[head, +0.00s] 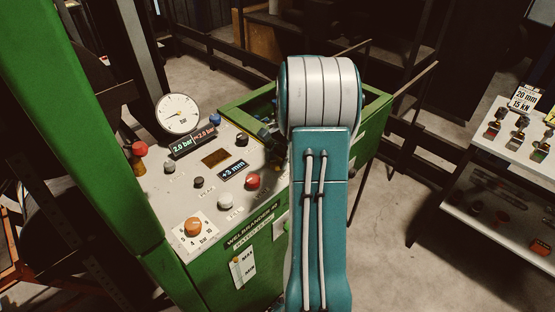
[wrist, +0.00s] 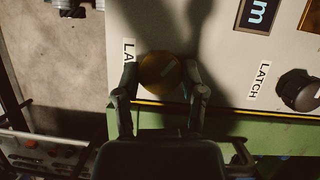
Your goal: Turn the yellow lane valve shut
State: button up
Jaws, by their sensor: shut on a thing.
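The yellow lane valve (wrist: 160,68) is a round, dull yellow knob on the pale panel in the wrist view. A label starting "LA" stands at its left, partly covered by a finger. My gripper (wrist: 163,84) has one dark finger on each side of the knob and is shut on it. How far the valve is turned cannot be told. In the head view my teal arm hides the valve, and only a dark part by the panel's back right edge shows beside the arm.
The green machine (head: 262,262) carries a pale panel with a pressure gauge (head: 178,114), an orange knob (head: 193,227) and a red button (head: 252,181). A dark knob (wrist: 300,90) labelled LATCH sits right of the valve. A white shelf (head: 510,150) stands at right, with bare floor between.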

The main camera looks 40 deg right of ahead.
jog(key=n+g, duration=0.1)
jog(key=n, duration=0.2)
jog(key=shift+w+n+h, duration=0.1)
jog(key=shift+n+h, duration=0.2)
jog(key=shift+n+g+h, duration=0.4)
jog(key=shift+n+g, duration=0.2)
jog(key=shift+n, duration=1.2)
jog(key=o, duration=1.1)
jog(key=shift+o, duration=0.2)
jog(key=v, duration=1.2)
jog(key=shift+w, duration=0.2)
jog(key=shift+f, duration=0.15)
